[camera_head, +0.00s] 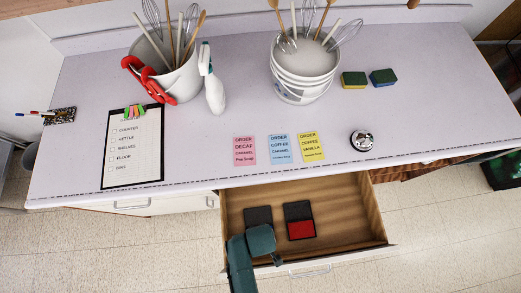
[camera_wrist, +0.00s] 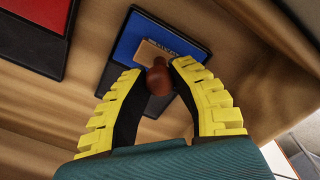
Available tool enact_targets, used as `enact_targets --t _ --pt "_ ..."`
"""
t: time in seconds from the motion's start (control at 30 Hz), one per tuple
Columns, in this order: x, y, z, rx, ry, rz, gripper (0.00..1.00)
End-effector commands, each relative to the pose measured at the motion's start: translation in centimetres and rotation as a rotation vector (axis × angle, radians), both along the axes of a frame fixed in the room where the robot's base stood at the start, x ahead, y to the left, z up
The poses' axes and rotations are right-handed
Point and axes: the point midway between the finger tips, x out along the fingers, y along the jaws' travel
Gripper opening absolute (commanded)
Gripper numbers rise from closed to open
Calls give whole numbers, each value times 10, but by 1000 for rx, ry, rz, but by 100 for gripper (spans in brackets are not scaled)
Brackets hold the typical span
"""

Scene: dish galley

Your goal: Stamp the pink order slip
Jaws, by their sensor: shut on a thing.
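The pink order slip (camera_head: 244,151) lies flat on the counter near its front edge, left of a blue slip (camera_head: 280,149) and a yellow slip (camera_head: 311,147). My gripper (camera_head: 262,240) is low in the open drawer. In the wrist view my gripper (camera_wrist: 158,75) is shut on the dark reddish-brown handle of a stamp (camera_wrist: 157,80). The stamp's tan block is over the blue ink pad (camera_wrist: 130,42); I cannot tell if they touch. A red ink pad (camera_head: 301,229) is right of my gripper in the head view. The stamp is hidden there by my gripper.
The drawer (camera_head: 348,222) is pulled out under the counter, with bare wood on its right. A bell (camera_head: 362,140) stands right of the slips. A clipboard (camera_head: 134,171), spray bottle (camera_head: 213,93), utensil containers (camera_head: 302,72) and sponges (camera_head: 353,80) are on the counter.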

Motion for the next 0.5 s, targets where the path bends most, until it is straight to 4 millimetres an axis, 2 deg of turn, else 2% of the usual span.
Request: enact_targets --t 0.5 --pt "0 0 44 -1 1 0 1"
